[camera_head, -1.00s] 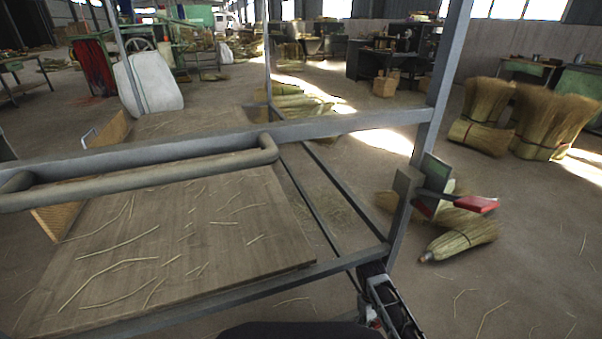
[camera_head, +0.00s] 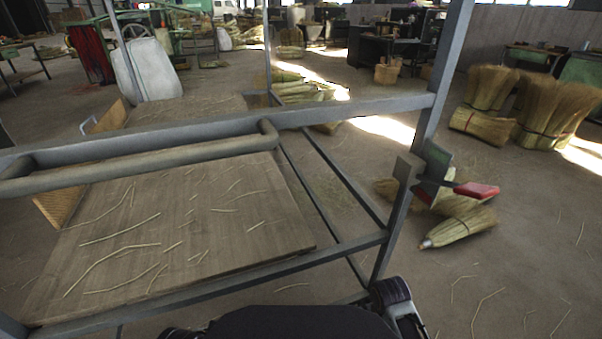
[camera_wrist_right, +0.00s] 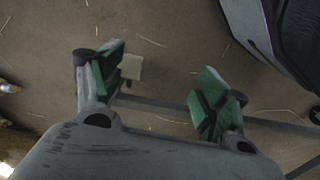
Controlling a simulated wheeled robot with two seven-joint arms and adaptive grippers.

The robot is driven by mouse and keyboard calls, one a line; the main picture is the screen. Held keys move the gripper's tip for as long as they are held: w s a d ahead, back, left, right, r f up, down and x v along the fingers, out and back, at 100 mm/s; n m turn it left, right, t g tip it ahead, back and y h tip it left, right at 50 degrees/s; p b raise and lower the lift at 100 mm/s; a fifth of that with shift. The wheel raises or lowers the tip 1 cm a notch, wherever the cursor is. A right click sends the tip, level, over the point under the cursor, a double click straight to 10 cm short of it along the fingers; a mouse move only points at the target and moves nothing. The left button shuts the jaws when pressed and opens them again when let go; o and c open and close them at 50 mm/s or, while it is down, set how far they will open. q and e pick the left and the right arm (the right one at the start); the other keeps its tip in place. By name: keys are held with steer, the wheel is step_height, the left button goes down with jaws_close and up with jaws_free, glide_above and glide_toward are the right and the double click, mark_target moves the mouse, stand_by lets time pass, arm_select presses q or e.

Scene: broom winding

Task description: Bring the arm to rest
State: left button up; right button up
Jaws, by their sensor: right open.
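My right gripper (camera_wrist_right: 160,92) shows in the right wrist view with its two green-padded fingers wide apart. Nothing is between them; straw-strewn floor and part of a metal frame show beyond. In the head view a piece of my right arm (camera_head: 398,305) shows at the bottom, right of centre, low beside the frame's right post. The right gripper's fingers are not visible in the head view. My left gripper is in neither view.
A grey metal frame (camera_head: 330,108) with a wooden board (camera_head: 215,225) stands in front. A red-handled tool (camera_head: 476,190) juts from its right post. A broom (camera_head: 455,228) lies on the floor beyond. Broom bundles (camera_head: 545,105) stand at right. The floor at lower right holds only loose straws.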

arm_select(q)
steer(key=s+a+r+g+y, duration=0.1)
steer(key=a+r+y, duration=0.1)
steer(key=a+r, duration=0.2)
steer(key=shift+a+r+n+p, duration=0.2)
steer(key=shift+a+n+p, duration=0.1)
steer(key=shift+p, duration=0.1)
arm_select(e)
steer(key=s+r+m+t, duration=0.1)
steer(key=s+r+t, duration=0.2)
steer(key=r, duration=0.9)
steer(key=s, duration=0.3)
steer(key=shift+s+d+y, duration=0.2)
steer(key=shift+d+y, duration=0.05)
steer(key=shift+y, duration=0.05)
arm_select(q)
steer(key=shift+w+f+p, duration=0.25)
steer(key=shift+p, duration=0.55)
arm_select(e)
steer(key=shift+w+f, duration=0.2)
steer(key=shift+w, duration=0.05)
